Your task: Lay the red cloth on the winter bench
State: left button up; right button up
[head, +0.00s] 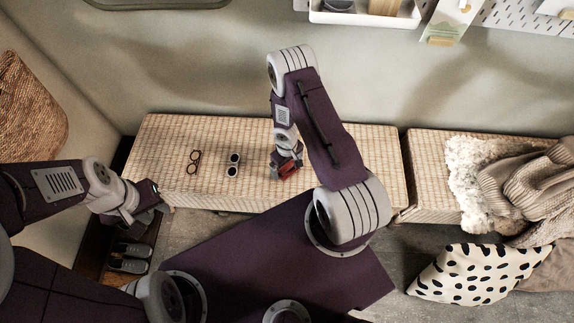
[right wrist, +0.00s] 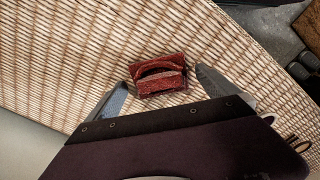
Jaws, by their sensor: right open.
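The red cloth (right wrist: 158,77), a small folded bundle, lies on the woven top of the left bench (head: 225,133). In the head view the cloth (head: 289,170) shows partly under my right gripper (head: 284,168). In the right wrist view my right gripper (right wrist: 163,80) is open, with one fingertip on each side of the cloth and gaps between. The right bench (head: 424,160) carries woolly throws and looks like the winter bench. My left gripper (head: 155,205) hangs empty off the left bench's front left corner; its finger gap is unclear.
Two small paired-ring items, a brown one (head: 194,161) and a dark one (head: 233,164), lie on the left bench. A cream fleece (head: 467,168) and knitted throw (head: 525,187) cover most of the right bench. A spotted cushion (head: 468,275) and grey shoes (head: 130,257) sit below.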

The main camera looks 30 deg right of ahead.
notch_tip(320, 180, up, 12)
jog(key=p, duration=1.1)
notch_tip(320, 180, up, 18)
jog(key=m, duration=0.2)
send_over(287, 166)
jog(key=a, duration=0.1)
jog(key=s+a+r+t, duration=0.1)
jog(key=s+a+r, duration=0.3)
jog(key=s+r, duration=0.4)
notch_tip(287, 166, up, 2)
jog(key=shift+s+r+m, duration=0.1)
jog(key=shift+s+m, duration=0.25)
jog(key=shift+m, duration=0.05)
jog(key=shift+r, duration=0.1)
notch_tip(287, 166, up, 4)
jog(key=p, duration=0.4)
